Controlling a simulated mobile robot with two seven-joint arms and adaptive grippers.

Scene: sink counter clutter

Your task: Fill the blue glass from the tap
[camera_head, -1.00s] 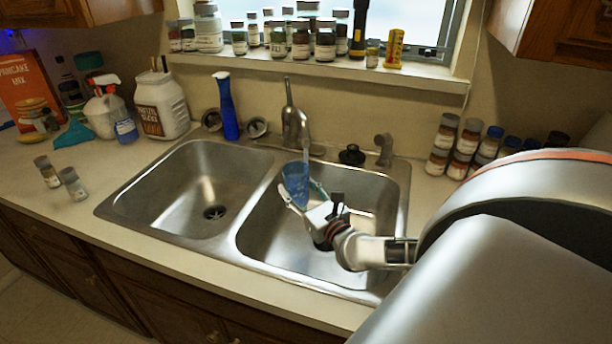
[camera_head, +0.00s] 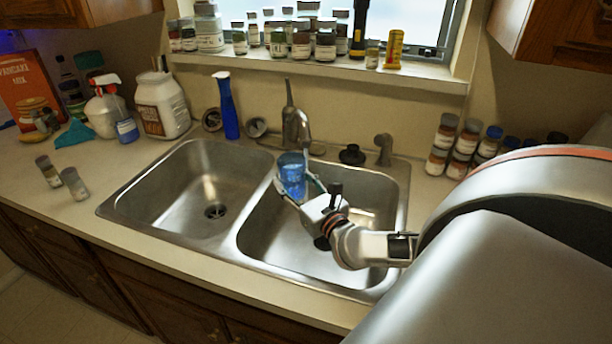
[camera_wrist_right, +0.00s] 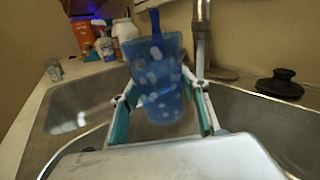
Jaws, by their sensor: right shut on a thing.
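The translucent blue glass (camera_head: 292,172) is held about upright over the right sink basin. My right gripper (camera_head: 296,186) is shut on it, with one finger on each side. In the right wrist view the blue glass (camera_wrist_right: 160,78) has pale patches and stands between the two teal-padded fingers (camera_wrist_right: 162,112). The tap (camera_head: 296,125) is just behind the glass, and its spout end is above and slightly right of the rim. I cannot make out a clear water stream now, nor the water level in the glass. My left gripper is not in view.
The left basin (camera_head: 185,190) is empty. A black stopper (camera_head: 352,155) and a side sprayer (camera_head: 384,148) stand right of the tap. A blue bottle (camera_head: 228,108) stands behind the divider. Jars (camera_head: 465,145) are at right; a white tub (camera_head: 162,105) is at left.

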